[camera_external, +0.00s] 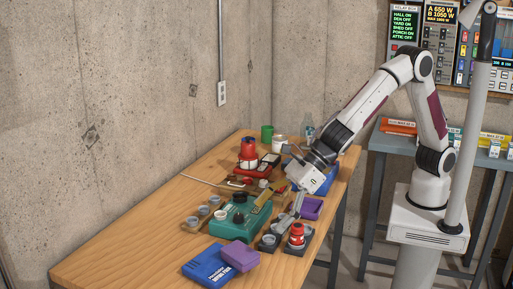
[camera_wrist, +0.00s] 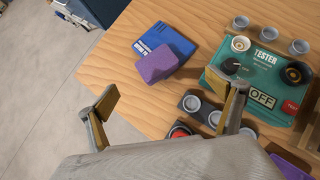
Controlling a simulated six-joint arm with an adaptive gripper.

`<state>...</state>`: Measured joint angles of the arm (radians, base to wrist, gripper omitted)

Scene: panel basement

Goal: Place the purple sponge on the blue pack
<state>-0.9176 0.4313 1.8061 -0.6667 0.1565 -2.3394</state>
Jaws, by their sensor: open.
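The purple sponge (camera_external: 240,256) lies at the front end of the table, overlapping the right part of the blue pack (camera_external: 203,269). My gripper (camera_external: 278,203) is open and empty above the table, behind the sponge and pack. In the wrist view its fingers (camera_wrist: 175,90) are spread wide, with the sponge and pack beyond them.
A green tester (camera_external: 232,214) with knobs stands beside the pack. Another purple item (camera_external: 309,208) lies farther back. Small grey cups (camera_external: 203,210) line the tester's left side.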

